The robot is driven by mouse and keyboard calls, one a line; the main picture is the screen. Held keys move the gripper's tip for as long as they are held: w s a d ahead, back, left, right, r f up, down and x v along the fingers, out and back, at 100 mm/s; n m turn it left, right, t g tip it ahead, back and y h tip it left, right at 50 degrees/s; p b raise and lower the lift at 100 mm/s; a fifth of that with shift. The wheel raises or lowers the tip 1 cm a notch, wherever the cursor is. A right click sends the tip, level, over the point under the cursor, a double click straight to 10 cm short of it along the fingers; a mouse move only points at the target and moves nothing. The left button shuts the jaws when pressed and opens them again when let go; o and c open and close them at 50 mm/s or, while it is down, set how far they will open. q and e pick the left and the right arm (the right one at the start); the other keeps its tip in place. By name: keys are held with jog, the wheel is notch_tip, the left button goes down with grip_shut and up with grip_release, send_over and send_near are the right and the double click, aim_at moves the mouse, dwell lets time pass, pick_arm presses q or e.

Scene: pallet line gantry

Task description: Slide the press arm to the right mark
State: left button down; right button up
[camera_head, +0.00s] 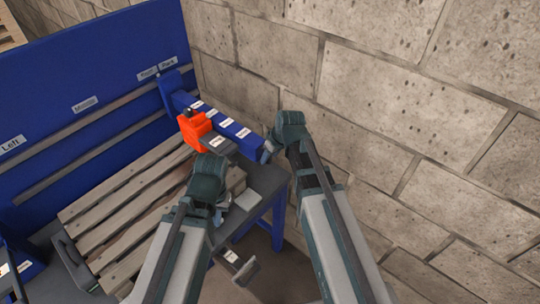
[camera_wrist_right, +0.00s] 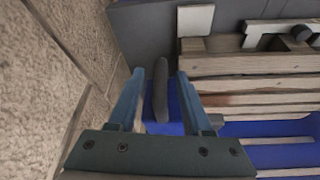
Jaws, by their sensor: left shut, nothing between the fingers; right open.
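The press arm (camera_head: 225,122) is a blue beam with several white labels, reaching out from the rail of the blue board. Its rail end (camera_head: 172,88) is below the "Park" label (camera_head: 168,63), just right of the "Right" label (camera_head: 147,73). An orange block (camera_head: 194,129) sits on the beam. My right gripper (camera_head: 269,148) is at the beam's outer end. In the right wrist view its open fingers (camera_wrist_right: 158,95) stand either side of a dark upright handle (camera_wrist_right: 160,88), with gaps showing. My left gripper (camera_head: 222,200) is shut and empty, near the pallet's right corner; its fingertips are mostly hidden.
A slatted wooden pallet (camera_head: 125,205) lies on the dark table (camera_head: 265,180) below the beam. A stone block wall (camera_head: 400,120) stands close on the right. "Middle" (camera_head: 85,104) and "Left" (camera_head: 12,143) labels are further left along the board.

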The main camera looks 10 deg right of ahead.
jog(key=p+v, duration=1.2)
jog(key=v, duration=0.1)
jog(key=shift+r, duration=0.25)
jog(key=s+a+f+g+h+b, duration=0.1)
jog(key=s+a+f+g+b, duration=0.1)
jog(key=s+a+f+b, duration=0.3)
jog(key=s+a+f+m+g+h+b, duration=0.1)
jog(key=s+a+f+b, duration=0.4)
jog(key=s+f+b, duration=0.5)
jog(key=shift+f+m+g+h, duration=0.3)
jog(key=shift+f+g+h, duration=0.45)
jog(key=shift+f, duration=0.2)
